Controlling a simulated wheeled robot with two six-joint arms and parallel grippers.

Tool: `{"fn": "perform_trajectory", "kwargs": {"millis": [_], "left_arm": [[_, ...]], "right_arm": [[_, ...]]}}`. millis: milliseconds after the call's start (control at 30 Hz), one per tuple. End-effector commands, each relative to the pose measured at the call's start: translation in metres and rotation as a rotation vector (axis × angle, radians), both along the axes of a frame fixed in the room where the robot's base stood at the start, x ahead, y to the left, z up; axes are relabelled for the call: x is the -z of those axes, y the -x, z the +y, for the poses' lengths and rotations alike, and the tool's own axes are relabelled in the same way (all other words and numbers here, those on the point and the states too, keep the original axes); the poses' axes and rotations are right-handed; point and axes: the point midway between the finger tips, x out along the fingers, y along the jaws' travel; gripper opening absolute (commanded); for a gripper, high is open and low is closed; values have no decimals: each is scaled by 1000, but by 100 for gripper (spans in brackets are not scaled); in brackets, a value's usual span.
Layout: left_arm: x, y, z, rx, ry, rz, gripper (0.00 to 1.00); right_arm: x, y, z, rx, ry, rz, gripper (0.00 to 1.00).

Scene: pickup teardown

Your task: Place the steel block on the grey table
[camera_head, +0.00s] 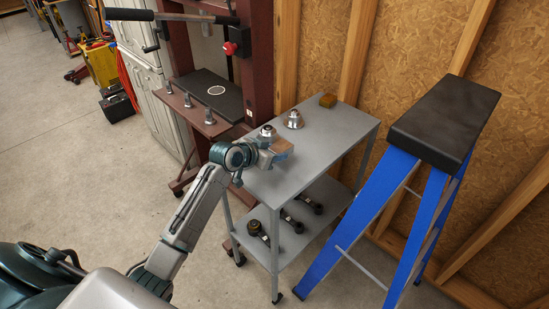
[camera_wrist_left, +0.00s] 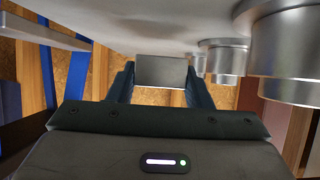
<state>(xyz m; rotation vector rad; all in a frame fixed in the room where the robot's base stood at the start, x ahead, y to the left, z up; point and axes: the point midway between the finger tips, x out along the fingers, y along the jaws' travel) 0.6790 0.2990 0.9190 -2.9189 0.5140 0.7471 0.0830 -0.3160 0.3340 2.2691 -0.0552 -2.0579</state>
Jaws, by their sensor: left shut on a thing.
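The grey table (camera_head: 325,140) is a two-level wheeled cart in the middle of the head view. My left gripper (camera_head: 275,153) is over its near left part, shut on the steel block. In the left wrist view the block (camera_wrist_left: 161,71) is a plain grey face between the two fingers (camera_wrist_left: 160,84). In the head view the block (camera_head: 283,147) shows a brownish sheen at the gripper's tip. The tabletop (camera_wrist_left: 140,20) fills the top of the left wrist view, close against the block's edge. I cannot tell whether they touch. My right gripper is not in view.
The tabletop's right side is clear. Dark ringed parts (camera_head: 291,221) lie on the lower shelf. A blue stepladder (camera_head: 445,125) stands right; a red press (camera_head: 260,60) behind.

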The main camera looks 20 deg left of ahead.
Motion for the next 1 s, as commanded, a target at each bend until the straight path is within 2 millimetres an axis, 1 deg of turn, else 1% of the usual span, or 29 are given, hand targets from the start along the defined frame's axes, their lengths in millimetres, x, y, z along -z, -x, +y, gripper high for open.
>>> {"fn": "perform_trajectory", "kwargs": {"millis": [233, 367, 567, 600, 667, 700, 1000], "left_arm": [[28, 0, -1, -1, 3, -2, 0], [30, 0, -1, 0, 0, -5, 0], [32, 0, -1, 0, 0, -5, 0], [34, 0, 0, 0, 0, 0, 51], [33, 0, 0, 0, 0, 0, 63], [33, 0, 0, 0, 0, 0, 67], [31, 0, 0, 0, 0, 0, 67]], "right_arm": [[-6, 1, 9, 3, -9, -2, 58], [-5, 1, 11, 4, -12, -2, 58], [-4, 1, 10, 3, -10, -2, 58], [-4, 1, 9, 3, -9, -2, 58], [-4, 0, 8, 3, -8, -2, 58], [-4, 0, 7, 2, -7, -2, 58], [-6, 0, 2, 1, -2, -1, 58]]}}
